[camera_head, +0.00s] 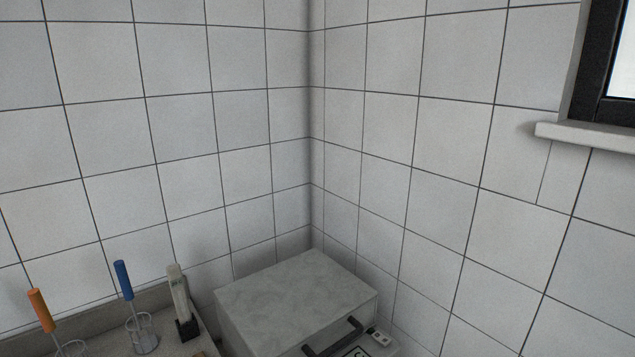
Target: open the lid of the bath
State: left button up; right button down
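The bath (240,335) is a grey box in the corner at the bottom of the head view, cut off by the lower edge. Its lid (298,289) is a pale, mottled slab that lies flat and looks shut. A dark bar handle (333,337) is at the front right edge of the lid. Neither of my grippers is in view.
Left of the bath, a counter carries an orange-handled tool (41,310), a blue-handled tool (123,280) in a clear holder, and a pale upright item (179,292) in a black stand. Tiled walls meet behind the bath. A window sill (585,137) juts out at upper right.

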aim_at(306, 304)
jog(key=i+l+z, duration=0.15)
jog(key=l, duration=0.25)
jog(key=i+l+z, duration=0.1)
jog(key=l, duration=0.3)
jog(key=i+l+z, duration=0.15)
jog(key=i+l, duration=0.1)
jog(key=l, duration=0.1)
